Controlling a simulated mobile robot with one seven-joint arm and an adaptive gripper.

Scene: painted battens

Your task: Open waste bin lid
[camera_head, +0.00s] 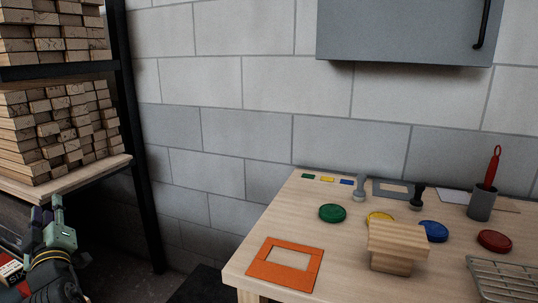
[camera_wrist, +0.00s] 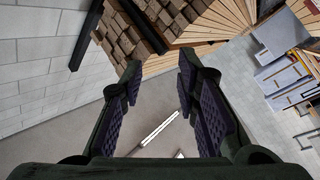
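No waste bin or lid can be made out for certain. A dark, flat-looking shape (camera_head: 200,285) sits low beside the table's left side in the head view, cut off by the bottom edge; I cannot tell whether it is the bin. My gripper (camera_head: 47,215) is at the lower left of the head view, in front of the shelf. In the wrist view my gripper (camera_wrist: 158,78) has its two dark padded fingers spread apart, with nothing between them but floor further off.
A black-framed shelf (camera_head: 142,150) stacked with wooden battens (camera_head: 60,125) stands at the left. A wooden table (camera_head: 230,272) at the right holds an orange frame (camera_head: 285,281), a wooden block (camera_head: 397,235), coloured discs and stamps. A grey cabinet (camera_head: 400,30) hangs above.

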